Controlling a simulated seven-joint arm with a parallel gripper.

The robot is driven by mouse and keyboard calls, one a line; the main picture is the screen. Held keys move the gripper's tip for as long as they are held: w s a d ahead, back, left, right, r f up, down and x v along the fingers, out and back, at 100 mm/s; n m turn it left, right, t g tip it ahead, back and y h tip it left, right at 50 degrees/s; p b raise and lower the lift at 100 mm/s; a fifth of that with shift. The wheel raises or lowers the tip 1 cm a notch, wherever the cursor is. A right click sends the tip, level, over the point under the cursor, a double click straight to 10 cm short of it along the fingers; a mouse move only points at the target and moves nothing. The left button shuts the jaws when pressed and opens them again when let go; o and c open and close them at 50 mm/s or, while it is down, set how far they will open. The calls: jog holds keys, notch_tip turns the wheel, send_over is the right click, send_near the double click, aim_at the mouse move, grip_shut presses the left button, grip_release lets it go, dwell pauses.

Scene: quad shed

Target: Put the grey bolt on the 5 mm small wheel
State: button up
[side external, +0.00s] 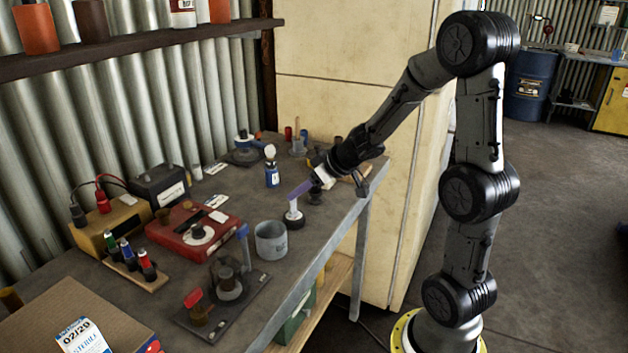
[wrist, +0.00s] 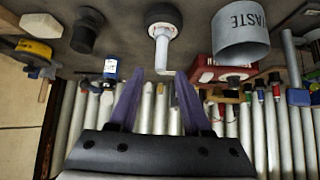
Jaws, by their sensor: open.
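A pale grey-white bolt-like post (side external: 292,208) stands upright on a small dark wheel (side external: 293,222) near the middle of the bench. In the wrist view the post (wrist: 162,50) rises from the pale hub of the dark wheel (wrist: 150,14). A second dark round piece (wrist: 86,30) stands beside the wheel. No size marking is readable.
A grey cup marked WASTE (wrist: 240,35) stands close to the wheel. A blue bottle (side external: 272,177) is behind my gripper. A red box (side external: 180,232), a dark plate with fittings (side external: 258,300) and a rack of coloured-topped pieces (side external: 150,281) fill the left side.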

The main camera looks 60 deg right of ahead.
jog(key=s+a+r+m+h, duration=0.15)
jog(key=s+r+h, duration=0.45)
jog(key=r, duration=0.6)
jog(key=s+a+f+n+g+y, duration=0.1)
jog(key=s+a+f+y, duration=0.1)
jog(key=s+a, duration=0.5)
jog(key=s+a+f+n+g+y, duration=0.1)
jog(key=s+a+y, duration=0.3)
jog(key=s+a, duration=0.4)
jog(key=shift+s+a+f+g+y, duration=0.2)
jog(key=shift+f+g+y, duration=0.2)
jog(key=shift+f+g, duration=0.4)
jog(key=shift+n, duration=0.25)
